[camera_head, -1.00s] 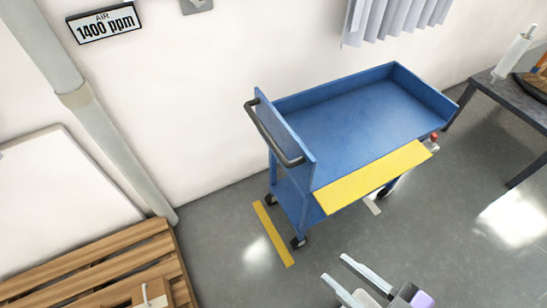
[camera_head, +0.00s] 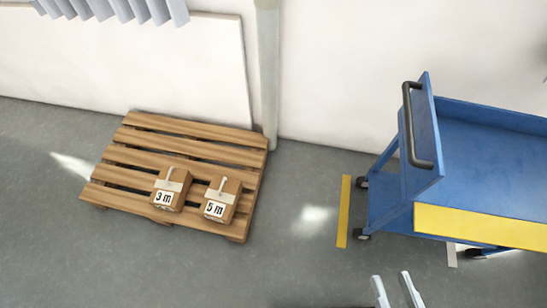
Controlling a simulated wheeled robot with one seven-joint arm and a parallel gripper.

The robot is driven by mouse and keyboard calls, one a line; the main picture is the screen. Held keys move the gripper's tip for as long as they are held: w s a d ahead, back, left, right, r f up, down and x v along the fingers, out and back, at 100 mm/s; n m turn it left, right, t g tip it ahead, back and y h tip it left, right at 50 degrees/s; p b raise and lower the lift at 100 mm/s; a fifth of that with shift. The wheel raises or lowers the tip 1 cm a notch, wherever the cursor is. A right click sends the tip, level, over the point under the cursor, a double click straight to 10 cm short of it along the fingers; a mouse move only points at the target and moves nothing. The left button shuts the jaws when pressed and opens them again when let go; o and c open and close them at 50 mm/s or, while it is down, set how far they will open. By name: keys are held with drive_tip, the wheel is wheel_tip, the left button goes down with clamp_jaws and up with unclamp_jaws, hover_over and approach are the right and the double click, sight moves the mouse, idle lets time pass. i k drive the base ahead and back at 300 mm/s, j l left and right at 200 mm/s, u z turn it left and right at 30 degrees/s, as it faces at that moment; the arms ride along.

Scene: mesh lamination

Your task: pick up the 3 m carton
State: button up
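The 3 m carton (camera_head: 171,188) is a small brown box with a white label reading "3 m" and a pale handle-like strip on top. It sits on the wooden pallet (camera_head: 190,151) on the floor, near its front edge. A similar 5 m carton (camera_head: 222,200) sits just to its right on the same pallet. My gripper (camera_head: 396,290) shows at the bottom edge, right of centre, with its two fingers apart and nothing visible between them. It is well to the right of the pallet, apart from both cartons.
A blue cart (camera_head: 480,165) with a yellow front panel stands at the right. A yellow floor strip (camera_head: 343,211) lies left of it. A pale board (camera_head: 200,70) leans on the wall behind the pallet, beside a vertical pipe (camera_head: 268,70). Grey floor between pallet and cart is clear.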

sight(172, 186)
drive_tip(key=u, duration=1.1)
